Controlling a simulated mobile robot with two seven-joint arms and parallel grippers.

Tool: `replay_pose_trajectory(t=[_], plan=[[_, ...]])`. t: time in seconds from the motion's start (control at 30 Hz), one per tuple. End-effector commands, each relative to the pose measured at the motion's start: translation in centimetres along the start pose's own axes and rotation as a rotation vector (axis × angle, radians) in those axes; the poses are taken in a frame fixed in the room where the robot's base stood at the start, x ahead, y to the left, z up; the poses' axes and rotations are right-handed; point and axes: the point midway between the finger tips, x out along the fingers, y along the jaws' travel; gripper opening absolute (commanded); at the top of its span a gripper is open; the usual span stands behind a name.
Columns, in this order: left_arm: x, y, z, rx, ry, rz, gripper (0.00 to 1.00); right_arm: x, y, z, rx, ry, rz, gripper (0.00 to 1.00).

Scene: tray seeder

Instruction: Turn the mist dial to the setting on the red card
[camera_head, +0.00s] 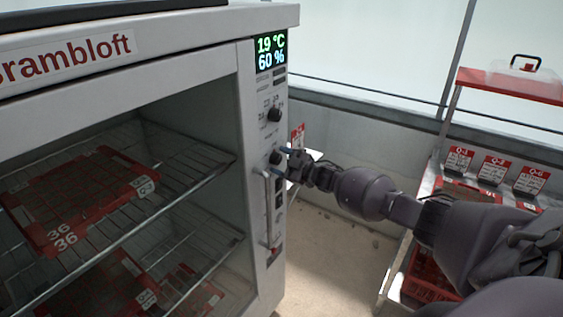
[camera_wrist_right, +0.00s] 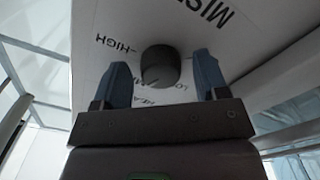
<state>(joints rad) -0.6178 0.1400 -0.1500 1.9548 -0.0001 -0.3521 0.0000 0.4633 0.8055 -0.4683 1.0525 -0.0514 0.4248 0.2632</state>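The mist dial is a dark round knob (camera_wrist_right: 160,66) on the white panel in the right wrist view. Printed labels surround it, including HIGH on the left and a partly hidden one at the lower right; its pointer position is hard to tell. In the head view the lower dial (camera_head: 275,158) sits on the cabinet's front strip. My right gripper (camera_head: 287,165) is at that dial, its two blue fingers apart on either side of the knob, with gaps visible in the wrist view. A small red-and-white card (camera_head: 298,135) shows behind the cabinet edge, too small to read. My left gripper is out of view.
The cabinet (camera_head: 196,64) holds red trays on wire racks behind its door. A vertical handle (camera_head: 268,210) stands just below the lower dial. An upper dial (camera_head: 275,115) and a lit display (camera_head: 271,52) are above. A cart (camera_head: 392,285) with red-and-white cards stands at right.

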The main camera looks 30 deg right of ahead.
Motion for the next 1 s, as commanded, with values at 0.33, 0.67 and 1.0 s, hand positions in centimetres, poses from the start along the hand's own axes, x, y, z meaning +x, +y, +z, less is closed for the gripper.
replay_pose_trajectory(t=[0.33,0.67,1.0], plan=[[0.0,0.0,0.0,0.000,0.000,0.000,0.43,-0.4,0.0,0.1,-0.001,0.000,0.000,0.67],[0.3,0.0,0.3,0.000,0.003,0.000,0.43,-4.9,-0.1,0.2,-0.001,-0.002,0.000,0.67],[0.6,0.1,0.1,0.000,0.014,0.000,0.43,-9.6,-0.1,0.1,0.000,-0.001,0.000,0.67]])
